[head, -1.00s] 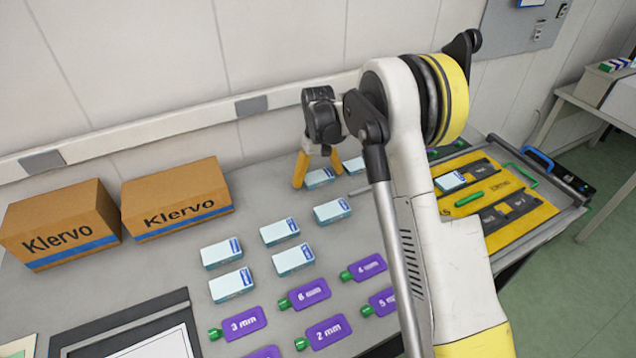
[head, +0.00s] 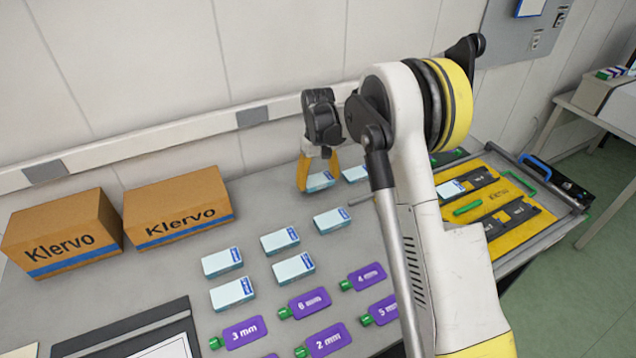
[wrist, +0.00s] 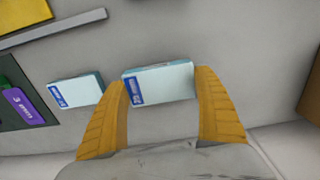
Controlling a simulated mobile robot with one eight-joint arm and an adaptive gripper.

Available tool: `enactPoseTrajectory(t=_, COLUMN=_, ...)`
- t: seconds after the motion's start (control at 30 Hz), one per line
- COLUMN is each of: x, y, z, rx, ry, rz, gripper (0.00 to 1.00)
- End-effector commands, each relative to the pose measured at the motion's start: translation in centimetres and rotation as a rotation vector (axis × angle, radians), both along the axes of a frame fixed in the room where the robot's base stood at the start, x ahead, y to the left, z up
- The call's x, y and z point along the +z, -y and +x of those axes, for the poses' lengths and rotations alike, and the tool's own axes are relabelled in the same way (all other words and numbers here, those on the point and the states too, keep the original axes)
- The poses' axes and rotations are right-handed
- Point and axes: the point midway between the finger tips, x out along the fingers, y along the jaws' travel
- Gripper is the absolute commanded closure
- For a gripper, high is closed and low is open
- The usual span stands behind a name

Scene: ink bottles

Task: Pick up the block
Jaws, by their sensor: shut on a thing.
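My gripper (head: 318,170) is at the far side of the table, below the wall rail. Its yellow fingers are shut on a pale blue-white block (head: 320,181) with a dark blue label at one end. In the wrist view the same block (wrist: 163,84) sits between the two fingertips, one at each end. The block appears to be at table level; I cannot tell whether it touches the table. A similar block (head: 355,173) lies just to its right, apart from the fingers; it also shows in the wrist view (wrist: 76,90).
Several like blocks (head: 280,241) lie nearer on the grey table, with purple tags (head: 310,302) in front. Two brown Klervo cartons (head: 178,207) stand at left. A yellow tray (head: 512,197) with dark slots is at right. The table between cartons and gripper is clear.

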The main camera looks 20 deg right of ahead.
Motion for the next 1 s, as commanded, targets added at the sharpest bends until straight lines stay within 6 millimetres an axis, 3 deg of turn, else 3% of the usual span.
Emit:
enactPoseTrajectory(t=0.1, x=2.6, y=0.5, z=0.0, rx=-0.002, ry=0.000, rz=0.000, gripper=0.54)
enactPoseTrajectory(t=0.4, x=6.3, y=7.1, z=0.2, rx=-0.004, ry=0.000, rz=0.000, gripper=0.54)
enactPoseTrajectory(t=0.6, x=8.0, y=10.0, z=0.2, rx=-0.002, ry=0.000, rz=0.000, gripper=0.54)
enactPoseTrajectory(t=0.8, x=8.7, y=11.4, z=0.3, rx=-0.001, ry=0.000, rz=0.000, gripper=0.54)
enactPoseTrajectory(t=1.0, x=8.8, y=11.6, z=0.1, rx=0.001, ry=0.000, rz=0.000, gripper=0.54)
